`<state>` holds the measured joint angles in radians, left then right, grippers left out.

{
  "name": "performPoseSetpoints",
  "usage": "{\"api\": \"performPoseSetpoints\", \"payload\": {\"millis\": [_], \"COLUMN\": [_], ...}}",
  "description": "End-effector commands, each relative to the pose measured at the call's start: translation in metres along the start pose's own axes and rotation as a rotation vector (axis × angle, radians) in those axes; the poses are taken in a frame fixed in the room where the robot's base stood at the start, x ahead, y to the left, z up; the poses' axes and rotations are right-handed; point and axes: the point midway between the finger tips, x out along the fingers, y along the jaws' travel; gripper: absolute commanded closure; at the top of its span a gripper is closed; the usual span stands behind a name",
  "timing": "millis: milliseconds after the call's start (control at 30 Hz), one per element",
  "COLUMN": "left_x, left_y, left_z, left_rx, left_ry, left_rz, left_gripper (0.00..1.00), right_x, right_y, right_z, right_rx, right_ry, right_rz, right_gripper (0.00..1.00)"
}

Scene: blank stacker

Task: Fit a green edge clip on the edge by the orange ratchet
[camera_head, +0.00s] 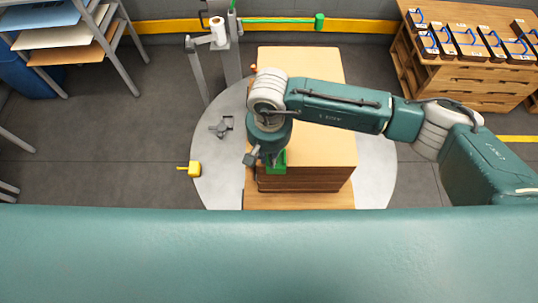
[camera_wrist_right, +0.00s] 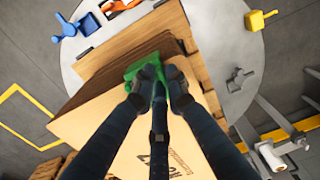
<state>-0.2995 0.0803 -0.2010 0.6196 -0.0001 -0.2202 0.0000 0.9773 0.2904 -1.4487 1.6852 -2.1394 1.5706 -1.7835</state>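My right gripper (camera_head: 265,158) reaches down at the near left part of the board stack (camera_head: 315,110). In the wrist view its dark fingers (camera_wrist_right: 158,80) are closed around a green edge clip (camera_wrist_right: 134,71). The clip sits at the stack's edge, against the layered brown sides; whether it is fully seated I cannot tell. It also shows below the gripper in the head view (camera_head: 277,167). An orange tool (camera_wrist_right: 118,6), probably the ratchet, is partly cut off at the top of the wrist view, beyond the stack. My left gripper is not in view.
The stack stands on a round grey platform (camera_head: 376,170). A yellow block (camera_head: 193,169) and a grey tool (camera_head: 221,127) are left of the stack. Blue items (camera_wrist_right: 88,25) lie near the orange tool. A wooden rack (camera_head: 465,72) stands at the back right.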

Motion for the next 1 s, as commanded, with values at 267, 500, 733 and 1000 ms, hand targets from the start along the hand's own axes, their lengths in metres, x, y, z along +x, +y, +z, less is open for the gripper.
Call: {"api": "performPoseSetpoints", "payload": {"millis": [267, 500, 733, 1000], "left_x": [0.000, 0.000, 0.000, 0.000], "left_y": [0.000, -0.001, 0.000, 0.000], "left_z": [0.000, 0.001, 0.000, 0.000], "left_rx": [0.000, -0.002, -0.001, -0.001], "left_ry": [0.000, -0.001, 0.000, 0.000], "left_rz": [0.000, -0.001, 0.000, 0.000], "left_gripper": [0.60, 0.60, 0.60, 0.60], "right_x": [0.000, -0.011, -0.057, -0.106], "right_y": [0.000, 0.000, 0.000, 0.000], "right_z": [0.000, -0.001, -0.002, -0.001], "right_rx": [0.000, 0.000, -0.001, 0.000], "right_ry": [0.000, 0.001, 0.005, 0.002], "right_rz": [0.000, -0.001, -0.001, -0.001], "right_gripper": [0.67, 0.67, 0.67, 0.67]}}
